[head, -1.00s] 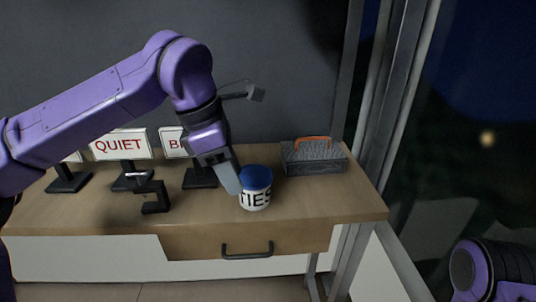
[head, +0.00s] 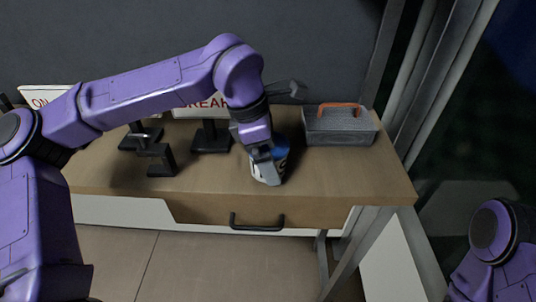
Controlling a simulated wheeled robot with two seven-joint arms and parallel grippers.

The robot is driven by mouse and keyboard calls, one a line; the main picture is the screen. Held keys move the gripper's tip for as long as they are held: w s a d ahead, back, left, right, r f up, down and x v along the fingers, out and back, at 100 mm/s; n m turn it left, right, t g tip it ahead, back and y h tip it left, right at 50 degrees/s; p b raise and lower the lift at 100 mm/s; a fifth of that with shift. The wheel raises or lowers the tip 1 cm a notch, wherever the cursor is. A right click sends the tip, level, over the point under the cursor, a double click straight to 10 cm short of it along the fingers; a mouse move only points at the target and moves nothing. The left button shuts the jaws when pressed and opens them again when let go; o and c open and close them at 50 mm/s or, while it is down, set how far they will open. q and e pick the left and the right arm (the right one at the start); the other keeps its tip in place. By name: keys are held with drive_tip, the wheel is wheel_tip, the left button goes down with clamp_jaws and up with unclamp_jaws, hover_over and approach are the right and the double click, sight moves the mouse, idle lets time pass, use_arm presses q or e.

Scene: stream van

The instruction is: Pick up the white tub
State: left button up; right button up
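The white tub (head: 284,165) with a blue lid stands on the wooden bench top, left of the grey box. Its dark lettering is mostly covered by my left gripper. My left gripper (head: 266,174) points down at the tub from above, its fingers over the tub's front left side. I cannot tell whether the fingers touch the tub or how wide apart they are. My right gripper is out of view.
A grey box (head: 340,128) with an orange handle stands right of the tub. Sign stands (head: 210,138) and a black clamp-like bracket (head: 160,160) stand to the left. The bench front has a drawer handle (head: 257,226). The bench's front right top (head: 355,180) is clear.

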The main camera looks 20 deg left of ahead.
use_arm(q)
drive_tip(key=shift+d+f, duration=0.1)
drive_tip(key=shift+f, duration=0.2)
drive_tip(key=c, duration=0.9)
drive_tip(key=shift+c, duration=0.2)
